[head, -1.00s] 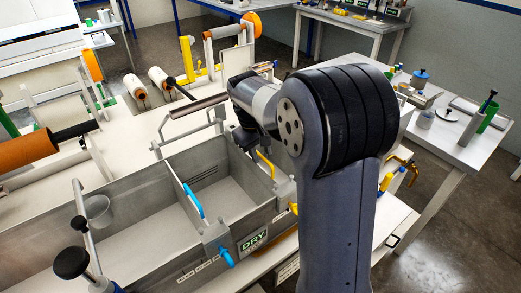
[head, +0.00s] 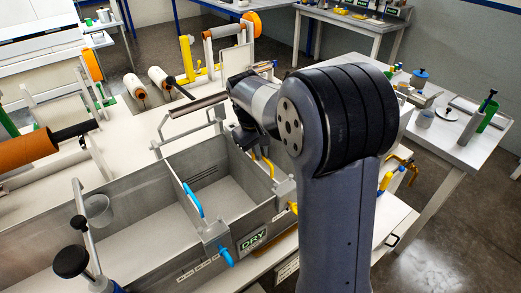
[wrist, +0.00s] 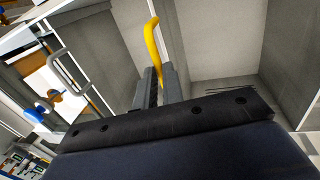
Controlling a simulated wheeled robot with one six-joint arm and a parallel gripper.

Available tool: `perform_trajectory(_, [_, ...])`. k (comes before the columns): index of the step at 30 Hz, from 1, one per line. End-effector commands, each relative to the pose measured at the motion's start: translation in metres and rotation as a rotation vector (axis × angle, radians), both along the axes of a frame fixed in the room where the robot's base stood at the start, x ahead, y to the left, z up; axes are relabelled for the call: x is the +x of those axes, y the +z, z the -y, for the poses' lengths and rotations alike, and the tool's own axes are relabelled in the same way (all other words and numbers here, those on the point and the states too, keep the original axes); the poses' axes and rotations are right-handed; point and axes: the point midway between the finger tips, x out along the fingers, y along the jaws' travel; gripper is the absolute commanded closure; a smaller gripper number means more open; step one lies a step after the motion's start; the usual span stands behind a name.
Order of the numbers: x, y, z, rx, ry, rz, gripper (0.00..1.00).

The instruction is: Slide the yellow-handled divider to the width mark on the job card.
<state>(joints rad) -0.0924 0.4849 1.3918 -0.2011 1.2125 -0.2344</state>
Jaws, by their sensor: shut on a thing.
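The yellow handle (head: 268,162) of the divider shows at the right part of the grey resin bath (head: 120,180), beside my arm. In the wrist view the yellow handle (wrist: 152,40) rises between the fingers of my gripper (wrist: 157,85), which is shut on it. In the head view my gripper (head: 250,140) is mostly hidden behind my wrist.
A second divider with a blue handle (head: 194,200) stands left of the yellow one, with a blue clamp knob (head: 226,256). A DRY sign (head: 252,240) is on the bath's front. A black knob (head: 72,262) stands at front left. A side table (head: 450,140) holds bottles at right.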

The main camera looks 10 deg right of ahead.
Motion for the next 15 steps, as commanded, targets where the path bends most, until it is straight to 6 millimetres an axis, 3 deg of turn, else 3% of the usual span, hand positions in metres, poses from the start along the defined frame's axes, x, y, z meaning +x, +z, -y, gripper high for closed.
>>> perform_trajectory(6, [-0.009,0.000,-0.021,0.002,0.003,-0.001,1.00])
perform_trajectory(13, [-0.009,0.000,-0.023,0.003,0.001,-0.003,1.00])
perform_trajectory(14, [-0.009,0.000,-0.023,0.004,0.001,-0.003,0.90])
perform_trajectory(15, [-0.009,-0.001,-0.023,0.004,0.001,-0.003,0.87])
